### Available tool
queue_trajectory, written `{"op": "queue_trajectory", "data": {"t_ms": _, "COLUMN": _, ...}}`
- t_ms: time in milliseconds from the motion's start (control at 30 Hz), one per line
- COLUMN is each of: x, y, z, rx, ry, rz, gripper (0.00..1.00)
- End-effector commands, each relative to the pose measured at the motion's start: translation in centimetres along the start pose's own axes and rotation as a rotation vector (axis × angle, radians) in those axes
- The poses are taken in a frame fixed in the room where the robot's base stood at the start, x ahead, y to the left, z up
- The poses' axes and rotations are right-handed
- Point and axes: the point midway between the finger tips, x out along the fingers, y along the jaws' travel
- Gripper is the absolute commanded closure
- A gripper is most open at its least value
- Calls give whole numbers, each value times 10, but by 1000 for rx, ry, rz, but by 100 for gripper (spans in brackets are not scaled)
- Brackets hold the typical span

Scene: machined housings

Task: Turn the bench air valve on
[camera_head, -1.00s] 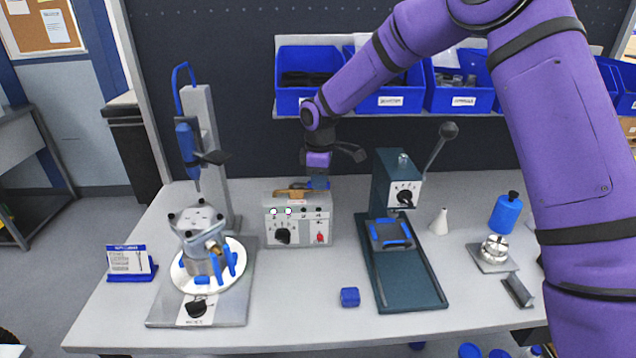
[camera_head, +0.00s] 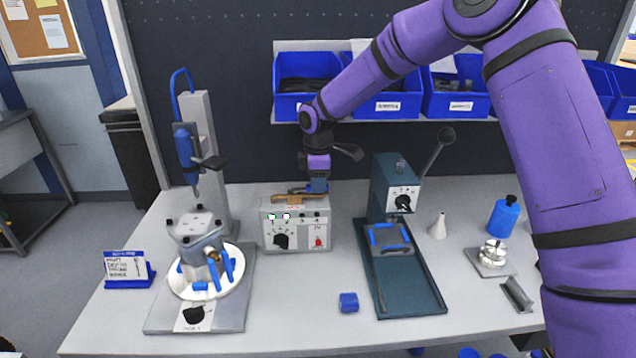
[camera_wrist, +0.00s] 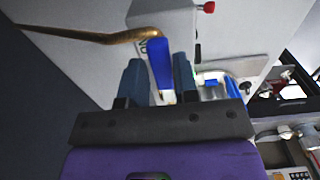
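The bench air valve shows as a blue lever handle (camera_wrist: 160,62) at the end of a brass pipe (camera_wrist: 95,36) in the wrist view. In the head view, the brass pipe (camera_head: 290,194) runs along the back top of the grey control box (camera_head: 296,238). My gripper (camera_wrist: 160,78) has one finger on each side of the blue handle, close against it, and appears shut on it. In the head view my gripper (camera_head: 318,186) is behind the box's right end, where its fingertips are hard to make out.
A drill-like stand with a housing (camera_head: 198,236) is at the left. A dark green press (camera_head: 418,275) with a raised lever is right of the box. A small blue block (camera_head: 348,302) lies in front. Blue bins (camera_head: 390,103) hang behind my arm.

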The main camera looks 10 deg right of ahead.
Motion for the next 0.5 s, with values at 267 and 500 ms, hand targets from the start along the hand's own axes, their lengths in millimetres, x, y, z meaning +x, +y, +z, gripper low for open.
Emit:
{"op": "queue_trajectory", "data": {"t_ms": 267, "x": 0, "y": 0, "z": 0, "rx": 2, "ry": -1, "rz": -2, "gripper": 54}}
{"op": "queue_trajectory", "data": {"t_ms": 500, "x": -10, "y": 0, "z": 0, "rx": 2, "ry": -1, "rz": 0, "gripper": 54}}
